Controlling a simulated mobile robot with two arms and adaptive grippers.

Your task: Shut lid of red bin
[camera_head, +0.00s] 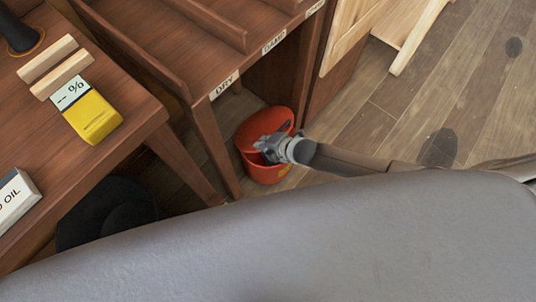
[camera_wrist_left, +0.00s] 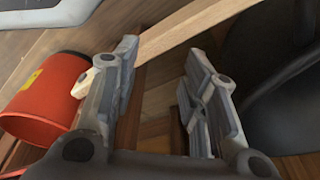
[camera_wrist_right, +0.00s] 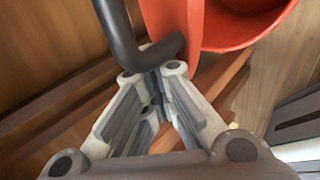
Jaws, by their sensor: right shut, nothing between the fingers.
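The red bin (camera_head: 266,174) stands on the floor beside the wooden shelf unit. Its red lid (camera_head: 262,125) is tilted up at the back, with a gap between lid and rim. My right gripper (camera_head: 264,147) is at the gap, covering part of it. In the right wrist view its fingertips (camera_wrist_right: 152,78) are together and empty, close to a red part of the bin (camera_wrist_right: 215,25); contact is unclear. In the left wrist view my left gripper (camera_wrist_left: 163,85) has its fingers apart and empty, with the red bin (camera_wrist_left: 45,98) to the left. The head view does not show it.
The shelf unit (camera_head: 150,40) and a table leg (camera_head: 185,165) stand left of the bin. A yellow block (camera_head: 93,117) lies on the table. A dark bent bar (camera_wrist_right: 125,40) shows near my right fingertips. Floor (camera_head: 370,125) right of the bin is open.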

